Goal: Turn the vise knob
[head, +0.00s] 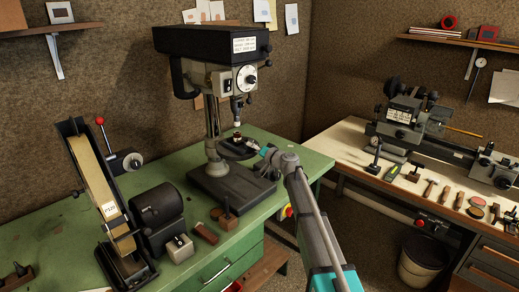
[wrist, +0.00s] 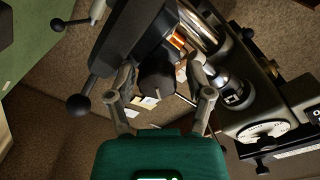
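The drill press (head: 228,75) stands on the green bench, with a dark vise (head: 232,151) on its table below the chuck. My gripper (head: 264,151) is at the right side of the vise. In the wrist view a dark round knob (wrist: 157,82) lies between the two fingers of my gripper (wrist: 161,72). The fingers stand apart, with a gap visible on each side of the knob, and hold nothing. The dark vise body (wrist: 130,40) is just beyond the knob. In the head view my gripper and the vise overlap, and the knob cannot be made out.
The press's silvery column (wrist: 200,28) and ball-ended levers (wrist: 78,105) are close around my gripper in the wrist view. A belt sander (head: 100,190) stands on the green bench (head: 275,205) at left. A lathe (head: 405,125) stands on the right bench.

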